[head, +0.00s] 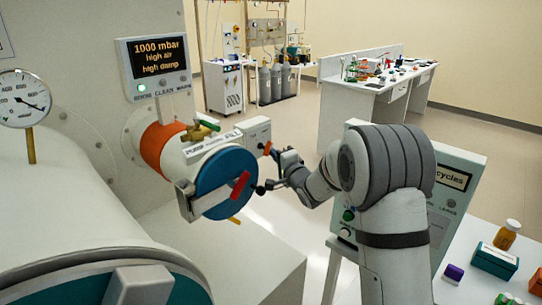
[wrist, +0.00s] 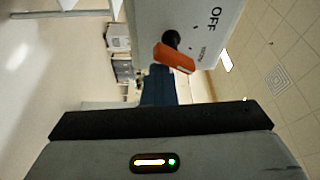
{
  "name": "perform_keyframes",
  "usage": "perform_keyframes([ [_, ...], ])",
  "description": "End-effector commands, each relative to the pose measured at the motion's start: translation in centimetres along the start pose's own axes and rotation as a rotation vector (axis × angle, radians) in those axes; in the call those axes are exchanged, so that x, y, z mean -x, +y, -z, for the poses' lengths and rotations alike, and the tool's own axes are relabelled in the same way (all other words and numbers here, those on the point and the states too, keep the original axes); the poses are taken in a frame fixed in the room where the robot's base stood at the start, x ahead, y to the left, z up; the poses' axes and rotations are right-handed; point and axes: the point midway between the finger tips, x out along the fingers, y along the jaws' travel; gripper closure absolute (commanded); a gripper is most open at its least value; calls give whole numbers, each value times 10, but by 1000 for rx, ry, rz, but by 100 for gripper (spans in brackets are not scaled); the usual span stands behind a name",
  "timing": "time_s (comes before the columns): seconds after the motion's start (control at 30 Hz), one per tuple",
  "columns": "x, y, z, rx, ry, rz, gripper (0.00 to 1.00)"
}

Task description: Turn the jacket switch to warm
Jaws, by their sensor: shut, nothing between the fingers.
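The jacket switch is a light grey box (head: 254,130) with an orange handle (head: 267,148) on its right side. In the wrist view its pale plate (wrist: 195,22) fills the top, marked OFF, with smaller lettering too blurred to read. The orange handle (wrist: 174,58) sticks out on a black pivot. My gripper (head: 277,155) is shut and empty, just right of the handle. In the wrist view its dark blue fingers (wrist: 158,85) point at the handle and partly overlap its lower edge; I cannot tell whether they touch.
A blue round door (head: 222,188) with a red handle (head: 239,185) is just left of and below my gripper. The display (head: 158,60) reads 1000 mbar, high air, high damp.

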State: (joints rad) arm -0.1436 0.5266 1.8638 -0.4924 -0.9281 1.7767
Motion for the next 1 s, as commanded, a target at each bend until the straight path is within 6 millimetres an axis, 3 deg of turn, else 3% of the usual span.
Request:
perform_keyframes([
  [0.23, -2, 4, -1, 3, -10, 1, 100],
  [0.47, -6, 30, 25, -2, -9, 1, 100],
  [0.7, 52, 12, 27, -1, -8, 4, 100],
  [1.0, 89, 4, 29, -1, -9, 2, 100],
])
